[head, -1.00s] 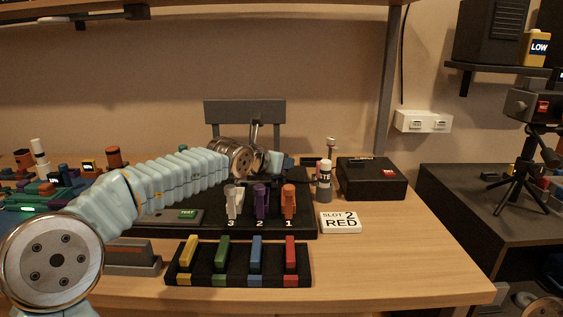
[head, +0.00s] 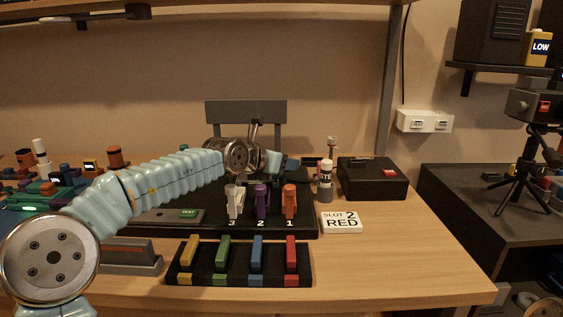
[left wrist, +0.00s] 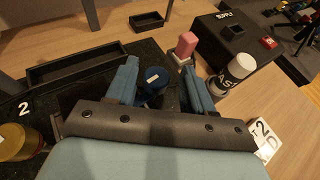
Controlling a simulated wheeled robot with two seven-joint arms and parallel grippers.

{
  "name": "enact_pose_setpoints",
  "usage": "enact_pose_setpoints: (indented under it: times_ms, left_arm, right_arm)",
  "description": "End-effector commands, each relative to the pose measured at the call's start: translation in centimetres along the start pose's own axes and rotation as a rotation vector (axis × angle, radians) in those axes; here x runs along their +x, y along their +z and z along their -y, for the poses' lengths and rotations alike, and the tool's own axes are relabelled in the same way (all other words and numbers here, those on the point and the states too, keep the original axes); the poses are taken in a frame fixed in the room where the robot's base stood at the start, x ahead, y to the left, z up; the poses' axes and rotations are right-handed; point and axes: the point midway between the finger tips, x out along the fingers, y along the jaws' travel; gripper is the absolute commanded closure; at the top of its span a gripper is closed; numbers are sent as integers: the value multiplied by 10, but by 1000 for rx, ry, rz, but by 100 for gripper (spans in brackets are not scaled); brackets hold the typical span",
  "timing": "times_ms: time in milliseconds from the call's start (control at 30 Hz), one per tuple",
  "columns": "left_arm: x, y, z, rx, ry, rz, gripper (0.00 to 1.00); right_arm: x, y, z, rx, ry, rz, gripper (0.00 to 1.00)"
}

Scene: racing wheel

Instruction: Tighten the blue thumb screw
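The blue thumb screw (left wrist: 157,76) shows in the left wrist view as a round dark-blue knob between the two blue fingers of my left gripper (left wrist: 160,72). The fingers are apart, one on each side of it, with a visible gap on the right side. The knob's lower part is hidden by the gripper body. In the head view my left gripper (head: 287,163) is small, above the back right of the black board (head: 305,224), and it hides the screw. My right gripper is not in view.
Purple, orange and white clamp-like pieces (head: 261,200) stand on the board. In front lies a rack (head: 238,279) of coloured bars. To the right are a white-capped bottle (head: 325,185), a "SLOT 2 RED" card (head: 341,222) and a black supply box (head: 372,178). The table's front right is clear.

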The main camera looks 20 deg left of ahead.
Motion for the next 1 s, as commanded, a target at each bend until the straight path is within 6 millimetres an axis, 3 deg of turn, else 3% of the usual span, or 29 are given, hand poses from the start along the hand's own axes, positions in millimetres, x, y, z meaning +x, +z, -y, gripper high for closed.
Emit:
enact_pose_setpoints:
  times_ms: [567, 1000]
  left_arm:
    - [0, -2, -2, -7, 23, -3, 44]
    - [1, -1, 4, -70, 180, -4, 44]
  right_arm:
    - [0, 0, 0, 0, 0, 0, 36]
    - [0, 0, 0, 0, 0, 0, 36]
